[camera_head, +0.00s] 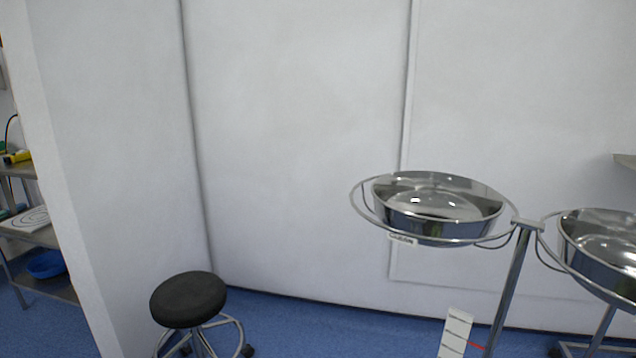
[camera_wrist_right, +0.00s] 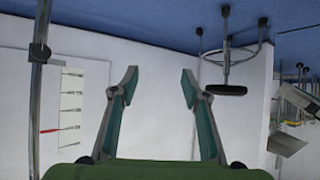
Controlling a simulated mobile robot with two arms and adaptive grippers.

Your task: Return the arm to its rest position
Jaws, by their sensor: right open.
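My right gripper (camera_wrist_right: 160,80) shows in the right wrist view. Its two fingers are spread apart and nothing is between them. Behind the gap is a plain white wall. Neither of my arms shows in the head view, and my left gripper is in neither view.
The head view shows a steel basin (camera_head: 440,215) on a ring stand, a second basin (camera_head: 605,250) at right, a black stool (camera_head: 188,300), and a shelf (camera_head: 40,236) at far left. The wrist view is upside down; a pole (camera_wrist_right: 37,90) and the stool (camera_wrist_right: 226,90) flank the gripper.

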